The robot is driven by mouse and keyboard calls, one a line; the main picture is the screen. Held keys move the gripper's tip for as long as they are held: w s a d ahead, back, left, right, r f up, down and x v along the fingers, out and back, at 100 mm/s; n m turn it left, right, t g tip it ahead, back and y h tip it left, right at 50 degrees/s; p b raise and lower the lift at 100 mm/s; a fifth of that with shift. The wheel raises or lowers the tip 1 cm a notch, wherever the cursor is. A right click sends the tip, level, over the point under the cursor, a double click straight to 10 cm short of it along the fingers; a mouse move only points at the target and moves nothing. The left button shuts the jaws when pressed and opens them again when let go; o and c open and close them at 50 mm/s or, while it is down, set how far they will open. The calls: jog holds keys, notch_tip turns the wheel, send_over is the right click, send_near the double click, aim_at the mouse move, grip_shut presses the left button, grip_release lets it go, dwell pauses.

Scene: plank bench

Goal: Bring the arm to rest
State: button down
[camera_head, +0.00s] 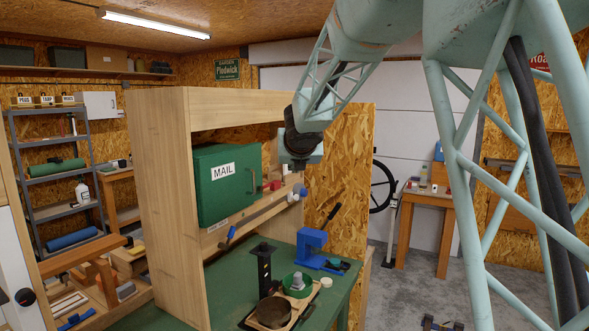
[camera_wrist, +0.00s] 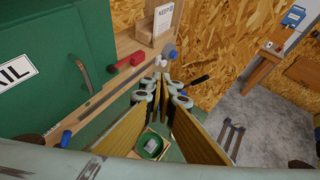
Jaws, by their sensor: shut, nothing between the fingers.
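My arm comes in from the top right of the head view and reaches down to the right front of the wooden cabinet. Its dark wrist (camera_head: 299,143) hangs beside the shelf opening; the fingers are hard to make out there. In the wrist view my gripper (camera_wrist: 163,78) shows with its fingers together and nothing held between them. It is in the air above the green bench top (camera_head: 229,272), to the right of the green mailbox (camera_head: 226,184).
A rail ledge with a red item (camera_wrist: 124,63) and a white "KEEP" box (camera_wrist: 155,22) lies close to the fingers. Open floor (camera_head: 400,290) lies right.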

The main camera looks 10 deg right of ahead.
jog(key=s+d+r+m+g+h+b, duration=0.1)
jog(key=s+d+m, duration=0.4)
jog(key=s, duration=0.3)
jog(key=s+d+r+m+h+b, duration=0.1)
jog(key=s+d+m+h+b, duration=0.1)
jog(key=s+d+m, duration=0.45)
jog(key=s+d+f+m+g+b, duration=0.15)
jog(key=s+m, duration=0.25)
jog(key=s, duration=0.6)
jog(key=s+d+f+m+g, duration=0.1)
jog(key=s+d+f+m, duration=0.2)
jog(key=s, duration=0.6)
jog(key=s+a+f+m+g+y+b, duration=0.1)
jog(key=s+f+m, duration=0.4)
jog(key=s, duration=0.8)
jog(key=s+a+f+m+g+y+b, duration=0.1)
jog(key=s+a+f+m, duration=0.3)
jog(key=s, duration=0.9)
jog(key=s+a+f+m+g+y+b, duration=0.1)
jog(key=s+a+f+m+g+b, duration=0.1)
jog(key=s+f+m, duration=0.5)
jog(key=s+b, duration=0.1)
jog(key=s, duration=0.5)
jog(key=shift+a+m+y, duration=0.2)
jog(key=shift+m+y, duration=0.15)
jog(key=shift+y, duration=0.05)
jog(key=shift+w+g, duration=0.15)
jog(key=shift+g, duration=0.2)
